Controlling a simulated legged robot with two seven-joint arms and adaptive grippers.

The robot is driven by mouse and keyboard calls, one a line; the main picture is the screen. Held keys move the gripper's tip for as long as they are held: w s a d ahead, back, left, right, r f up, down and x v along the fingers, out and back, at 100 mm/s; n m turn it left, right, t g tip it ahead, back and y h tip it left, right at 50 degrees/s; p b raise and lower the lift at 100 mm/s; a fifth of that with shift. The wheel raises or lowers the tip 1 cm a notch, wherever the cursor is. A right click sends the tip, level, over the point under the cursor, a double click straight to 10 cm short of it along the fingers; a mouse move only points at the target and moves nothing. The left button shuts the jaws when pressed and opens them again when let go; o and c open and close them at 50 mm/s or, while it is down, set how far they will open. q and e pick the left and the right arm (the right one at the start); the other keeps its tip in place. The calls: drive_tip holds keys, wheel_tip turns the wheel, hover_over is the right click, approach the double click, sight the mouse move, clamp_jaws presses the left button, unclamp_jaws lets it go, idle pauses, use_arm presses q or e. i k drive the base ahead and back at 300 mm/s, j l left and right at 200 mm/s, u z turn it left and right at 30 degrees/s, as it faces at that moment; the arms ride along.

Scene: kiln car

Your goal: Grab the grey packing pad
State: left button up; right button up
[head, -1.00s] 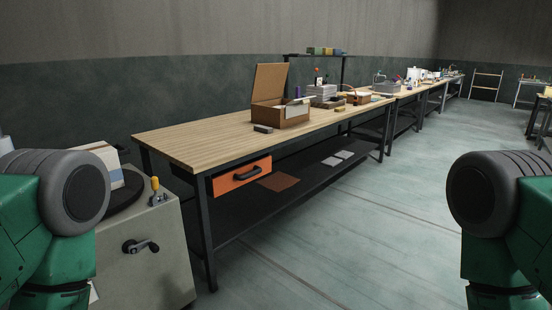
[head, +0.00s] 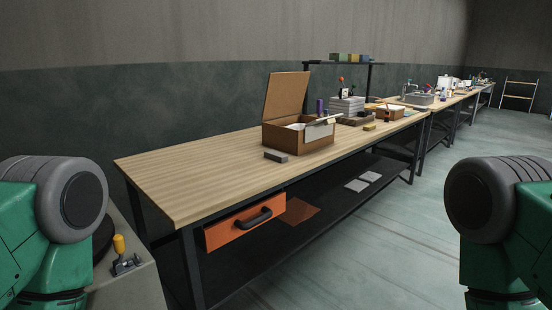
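A small dark grey block (head: 276,155) lies flat on the wooden workbench (head: 190,165), just in front of an open brown cardboard box (head: 284,137). Two flat light grey pieces (head: 356,185) lie on the dark lower shelf of the same bench. I cannot tell for certain which of these is the packing pad. Only the upper parts of my two green arms show, at the left and right edges. Neither gripper is in view.
An orange drawer (head: 245,223) with a black handle hangs under the bench's near end. A grey cabinet (head: 125,285) with a yellow-knobbed lever stands at lower left. Grey stacked sheets (head: 346,106) stand behind the box. The floor (head: 400,240) to the right is clear.

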sight(278, 157)
drive_tip(key=i+l+u, duration=0.15)
drive_tip(key=i+l, duration=0.7)
drive_tip(key=i, duration=0.1)
